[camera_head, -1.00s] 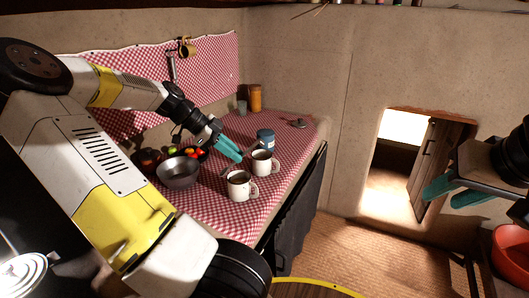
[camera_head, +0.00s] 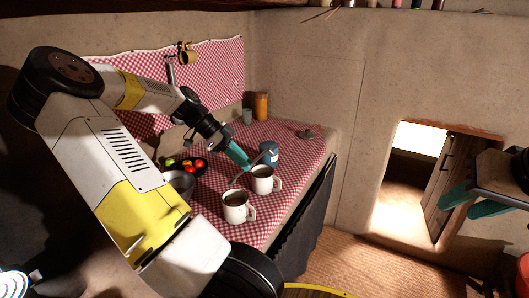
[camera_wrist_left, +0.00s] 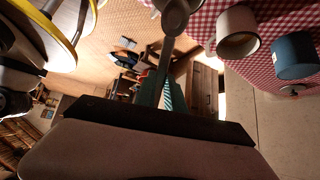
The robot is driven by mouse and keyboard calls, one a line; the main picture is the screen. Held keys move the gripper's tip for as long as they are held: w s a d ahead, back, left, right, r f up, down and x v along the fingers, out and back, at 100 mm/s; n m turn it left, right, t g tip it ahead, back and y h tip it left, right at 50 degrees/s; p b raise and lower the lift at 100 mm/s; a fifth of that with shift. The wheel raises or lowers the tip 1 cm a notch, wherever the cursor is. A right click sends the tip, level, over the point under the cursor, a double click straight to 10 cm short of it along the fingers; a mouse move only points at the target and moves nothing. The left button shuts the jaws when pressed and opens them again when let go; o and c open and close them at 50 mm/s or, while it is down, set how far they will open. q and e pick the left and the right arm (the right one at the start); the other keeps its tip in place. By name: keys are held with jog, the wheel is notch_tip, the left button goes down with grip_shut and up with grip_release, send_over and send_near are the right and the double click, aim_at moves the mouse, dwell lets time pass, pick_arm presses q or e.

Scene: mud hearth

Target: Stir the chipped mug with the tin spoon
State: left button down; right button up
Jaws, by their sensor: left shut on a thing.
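Two white mugs of dark liquid stand on the checked cloth: a front mug (camera_head: 235,208) and a rear mug (camera_head: 262,181). I cannot tell which one is chipped. My left gripper (camera_head: 238,156) is above and behind them, its teal fingers pointing down and right. It is shut on the tin spoon (camera_wrist_left: 175,18), whose bowl extends past the fingers in the left wrist view. The spoon appears outside both mugs. One mug (camera_wrist_left: 237,32) also shows in the wrist view. My right gripper (camera_head: 470,202) is open and empty at the far right, away from the counter.
A blue jar (camera_head: 269,153) stands just behind the rear mug. A metal bowl (camera_head: 181,183), partly hidden by my arm, and a dark dish of vegetables (camera_head: 202,167) are to the left. An orange canister (camera_head: 261,105) and a lid (camera_head: 306,134) are further back.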

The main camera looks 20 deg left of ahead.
aim_at(245, 192)
pick_arm(q)
notch_tip(245, 192, down, 12)
jog(key=shift+f, duration=0.1)
dwell(0.8)
jog(key=shift+s, duration=0.1)
dwell(0.3)
